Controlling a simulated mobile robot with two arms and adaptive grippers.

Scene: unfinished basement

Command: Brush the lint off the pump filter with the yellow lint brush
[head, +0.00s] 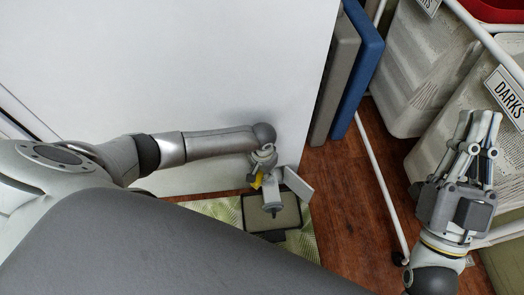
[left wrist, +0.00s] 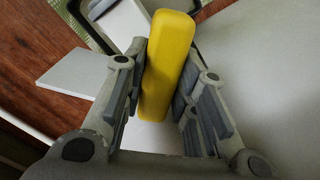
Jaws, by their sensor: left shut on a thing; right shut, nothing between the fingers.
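My left gripper (head: 262,160) is shut on the yellow lint brush (left wrist: 167,65), beside the front of the white appliance. The brush stands up between the two fingers in the left wrist view; only a small yellow part (head: 257,181) shows in the head view. Just below the gripper, a pale grey piece (head: 272,196), which looks like the pump filter, is over a shallow tray. It also shows behind the brush in the left wrist view (left wrist: 124,22). I cannot tell whether brush and filter touch. My right gripper (head: 483,128) is shut and empty at the right.
The dark-rimmed tray (head: 289,217) lies on a green patterned towel (head: 222,208). A small white flap (head: 299,184) juts out beside it. Blue (head: 359,68) and grey (head: 333,80) panels stand right of the appliance (head: 200,60). White hampers (head: 420,75) fill the right. Wood floor (head: 345,200) is free between.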

